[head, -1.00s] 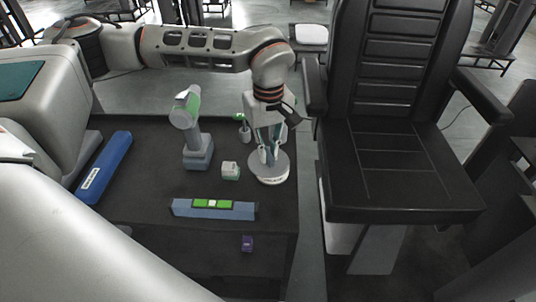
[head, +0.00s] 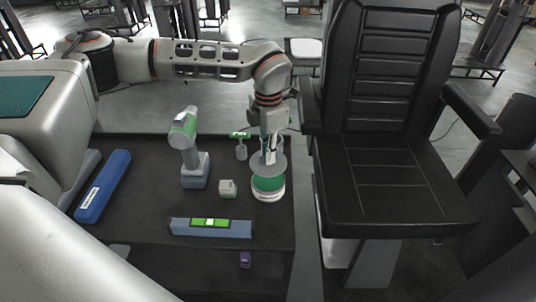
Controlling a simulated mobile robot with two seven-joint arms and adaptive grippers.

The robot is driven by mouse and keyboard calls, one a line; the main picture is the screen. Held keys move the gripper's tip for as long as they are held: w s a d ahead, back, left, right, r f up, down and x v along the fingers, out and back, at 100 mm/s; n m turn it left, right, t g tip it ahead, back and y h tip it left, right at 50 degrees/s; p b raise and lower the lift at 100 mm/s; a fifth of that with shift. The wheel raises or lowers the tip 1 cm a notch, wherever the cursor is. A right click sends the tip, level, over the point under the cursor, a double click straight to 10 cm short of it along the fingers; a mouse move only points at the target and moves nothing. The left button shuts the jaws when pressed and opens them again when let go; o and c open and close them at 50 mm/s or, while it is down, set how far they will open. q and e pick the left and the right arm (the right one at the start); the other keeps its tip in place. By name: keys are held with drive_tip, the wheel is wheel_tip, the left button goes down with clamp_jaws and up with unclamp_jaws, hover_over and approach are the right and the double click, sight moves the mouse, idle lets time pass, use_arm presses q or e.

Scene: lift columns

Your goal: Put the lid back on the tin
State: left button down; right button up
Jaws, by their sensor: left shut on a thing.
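My left gripper (head: 268,150) is shut on the grey round lid (head: 279,168), gripping it from above. The lid is over the tin (head: 268,194), a round white container with dark lettering and a green area at its top. A strip of green shows between lid and tin, so the lid looks apart from the tin, a little above it. The lid hides the back part of the tin's top. The tin stands upright near the right edge of the dark table (head: 150,215). My right gripper is not in view.
A green and grey drill-like tool (head: 190,150), a small pale box (head: 227,188), a green-topped item (head: 240,145), a blue bar with green labels (head: 211,228) and a long blue case (head: 103,186) share the table. A black chair (head: 395,180) stands close on the right.

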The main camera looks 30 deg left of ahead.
use_arm(q)
drive_tip(key=shift+f, duration=0.55)
wheel_tip(320, 180, down, 2)
drive_tip(key=shift+f+b, duration=0.1)
drive_tip(key=shift+b, duration=0.85)
drive_tip(key=shift+f+b, duration=0.5)
drive_tip(key=shift+f, duration=0.6)
drive_tip(key=shift+f+b, duration=0.35)
drive_tip(key=shift+f, duration=0.05)
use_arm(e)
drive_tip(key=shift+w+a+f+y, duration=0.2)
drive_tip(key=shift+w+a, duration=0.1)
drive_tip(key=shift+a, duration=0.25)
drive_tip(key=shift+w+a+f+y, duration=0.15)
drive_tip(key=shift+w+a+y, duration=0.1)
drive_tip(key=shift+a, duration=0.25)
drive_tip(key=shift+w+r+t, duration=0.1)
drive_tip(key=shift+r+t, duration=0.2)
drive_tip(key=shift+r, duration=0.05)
use_arm(q)
drive_tip(key=shift+p, duration=0.35)
